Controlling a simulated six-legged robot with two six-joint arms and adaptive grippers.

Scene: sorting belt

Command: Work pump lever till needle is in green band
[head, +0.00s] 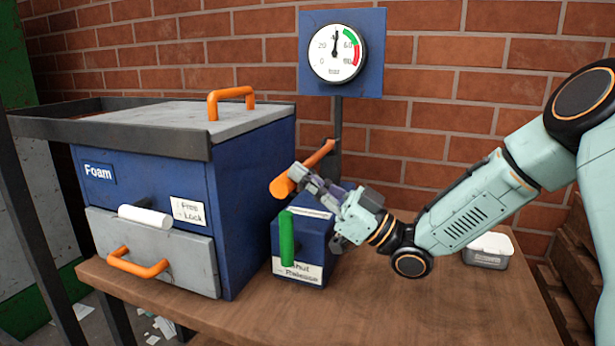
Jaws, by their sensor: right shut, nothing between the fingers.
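The pump lever (318,158) is a dark arm with an orange bar grip, slanting over a small blue pump box (303,237). My right gripper (300,178) is shut and empty, its fingertips close against or just in front of the orange grip. I cannot tell if they touch. A green handle (286,238) stands upright on the box front, above a "Shut / Release" label. My left gripper is out of view.
A blue "Foam" cabinet (253,210) with a grey drawer, white handle and orange grips stands left of the pump. A small light tin (487,250) sits at the right of the wooden table (400,310). The table front is clear.

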